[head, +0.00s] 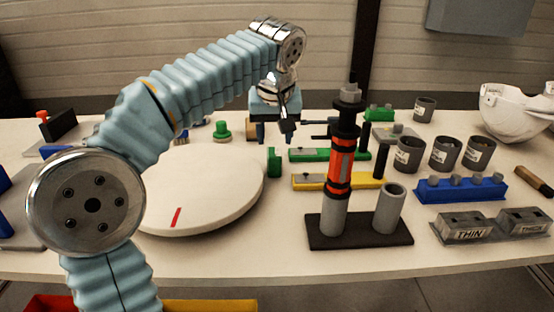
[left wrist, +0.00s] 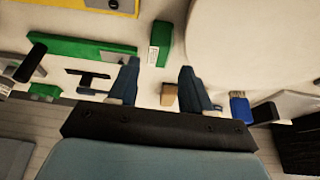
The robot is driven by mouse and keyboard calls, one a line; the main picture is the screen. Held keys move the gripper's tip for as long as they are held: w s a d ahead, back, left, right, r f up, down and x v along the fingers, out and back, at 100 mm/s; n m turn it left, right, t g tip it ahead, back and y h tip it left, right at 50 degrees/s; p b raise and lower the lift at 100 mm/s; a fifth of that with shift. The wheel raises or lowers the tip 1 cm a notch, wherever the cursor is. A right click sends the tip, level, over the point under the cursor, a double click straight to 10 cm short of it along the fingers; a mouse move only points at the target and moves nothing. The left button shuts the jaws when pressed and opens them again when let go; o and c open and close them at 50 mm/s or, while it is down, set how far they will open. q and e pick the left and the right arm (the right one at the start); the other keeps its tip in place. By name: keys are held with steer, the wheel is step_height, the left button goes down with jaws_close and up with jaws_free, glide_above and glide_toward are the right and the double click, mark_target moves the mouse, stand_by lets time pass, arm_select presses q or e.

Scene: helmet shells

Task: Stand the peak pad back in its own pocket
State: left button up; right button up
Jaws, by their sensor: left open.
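No thing in view is plainly marked as the peak pad. A holder at the lower right has a part marked THIN (head: 466,229) and another whose label I cannot read surely (head: 524,222). A green block with a white label (head: 274,162) stands by the round white disc; it also shows in the left wrist view (left wrist: 161,44). My left gripper (head: 275,132) is open over the back of the table. In the left wrist view its fingers (left wrist: 160,72) point toward the green block, and a small tan block (left wrist: 168,95) shows between them. My right gripper is out of view.
The round white disc (head: 205,190) fills the left middle. An orange and black cylinder (head: 341,160) stands upright in a dark-based stand (head: 360,232). Green (head: 325,155) and yellow (head: 330,182) bars lie behind it. Grey cups (head: 443,152), a blue rack (head: 460,190) and a white shell (head: 515,110) are at right.

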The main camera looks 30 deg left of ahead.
mark_target(274, 152)
arm_select(q)
steer(key=x, duration=0.3)
steer(key=shift+w+a+f, duration=0.1)
steer(key=shift+f, duration=0.2)
steer(key=x, duration=0.5)
steer(key=shift+w+a, duration=0.3)
steer(key=shift+w, duration=0.15)
steer(key=shift+r, duration=0.1)
steer(key=shift+c, duration=0.2)
steer(key=c, duration=0.8)
